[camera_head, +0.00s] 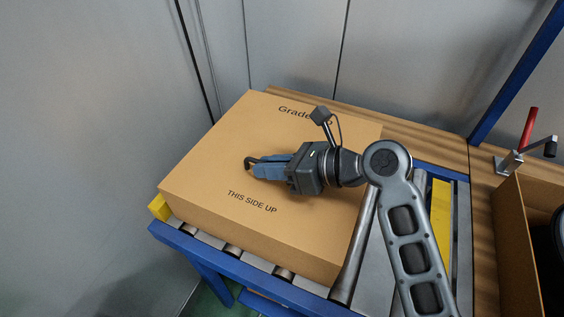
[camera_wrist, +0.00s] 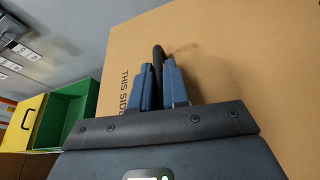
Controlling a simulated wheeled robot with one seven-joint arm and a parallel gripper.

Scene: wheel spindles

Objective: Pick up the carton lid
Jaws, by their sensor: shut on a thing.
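The carton lid (camera_head: 215,157) is a wide tan cardboard cover with "Grade" and "THIS SIDE UP" printed on top. It sits on the roller conveyor at the left in the head view, and its top fills much of the wrist view (camera_wrist: 240,60). My gripper (camera_head: 252,167) is over the middle of the lid, its blue fingers shut on a dark handle (camera_wrist: 158,58) on the lid's top. Part of the printing is hidden behind my arm. I cannot tell whether the lid is lifted at all.
The blue-framed roller conveyor (camera_head: 235,259) has a yellow stop (camera_head: 159,207) at its left corner. An open cardboard box (camera_head: 515,240) and a red-handled clamp (camera_head: 529,130) are at the right. Grey wall panels stand close behind. Green and yellow bins (camera_wrist: 70,110) show in the wrist view.

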